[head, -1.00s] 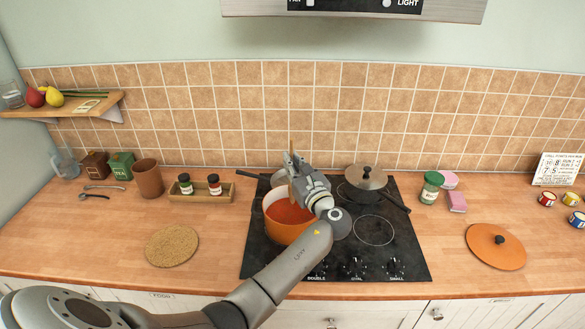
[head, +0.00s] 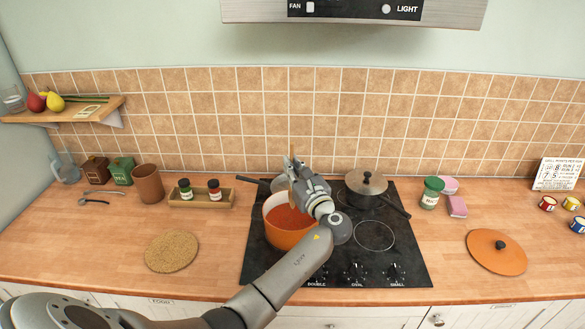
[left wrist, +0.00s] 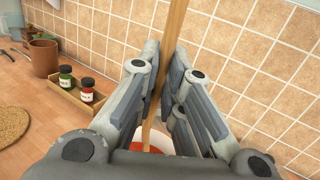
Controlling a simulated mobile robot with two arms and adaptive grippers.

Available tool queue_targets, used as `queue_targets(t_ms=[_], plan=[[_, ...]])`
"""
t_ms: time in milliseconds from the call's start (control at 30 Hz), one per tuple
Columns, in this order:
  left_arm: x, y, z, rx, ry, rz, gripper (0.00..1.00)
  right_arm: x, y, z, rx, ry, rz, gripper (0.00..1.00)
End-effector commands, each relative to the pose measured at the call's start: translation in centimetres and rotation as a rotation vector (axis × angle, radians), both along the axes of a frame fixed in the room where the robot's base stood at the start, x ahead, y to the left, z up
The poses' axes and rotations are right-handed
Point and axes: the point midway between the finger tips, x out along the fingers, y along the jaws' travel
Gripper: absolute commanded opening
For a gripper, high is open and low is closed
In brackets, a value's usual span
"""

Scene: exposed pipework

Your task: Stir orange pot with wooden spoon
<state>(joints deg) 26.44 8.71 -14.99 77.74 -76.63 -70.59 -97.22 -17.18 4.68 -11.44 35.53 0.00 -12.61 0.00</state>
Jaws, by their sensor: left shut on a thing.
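The orange pot (head: 289,236) stands on the black stove top at its left front and holds red-orange contents. My left gripper (head: 291,168) is above the pot's back rim, shut on the wooden spoon (head: 292,151). In the left wrist view the spoon (left wrist: 172,45) runs between the fingers (left wrist: 163,85) and down towards the pot, a small part of which shows below. The spoon's lower end is hidden by the fingers and my arm. My right gripper is not in view.
A lidded dark pot (head: 366,190) stands at the back right of the stove (head: 375,265). A wooden tray with spice jars (head: 214,190) is left of the stove. An orange lid (head: 497,251) and a round cork mat (head: 172,250) lie on the counter.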

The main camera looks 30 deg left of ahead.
Motion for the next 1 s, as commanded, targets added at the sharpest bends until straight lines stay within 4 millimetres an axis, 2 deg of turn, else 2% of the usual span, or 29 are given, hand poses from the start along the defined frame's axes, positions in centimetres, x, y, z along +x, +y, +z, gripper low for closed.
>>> queue_targets(t_ms=[300, 500, 1000], plan=[[0.0, 0.0, 3.2, -0.001, -0.005, 0.000, 0.00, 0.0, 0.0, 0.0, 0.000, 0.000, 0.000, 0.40], [0.0, 0.0, 4.7, 0.000, -0.002, 0.000, 0.00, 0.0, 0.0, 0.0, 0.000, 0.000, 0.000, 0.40], [0.0, 0.0, 4.9, 0.000, -0.002, 0.000, 0.00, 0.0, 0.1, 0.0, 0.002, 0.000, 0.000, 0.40]])
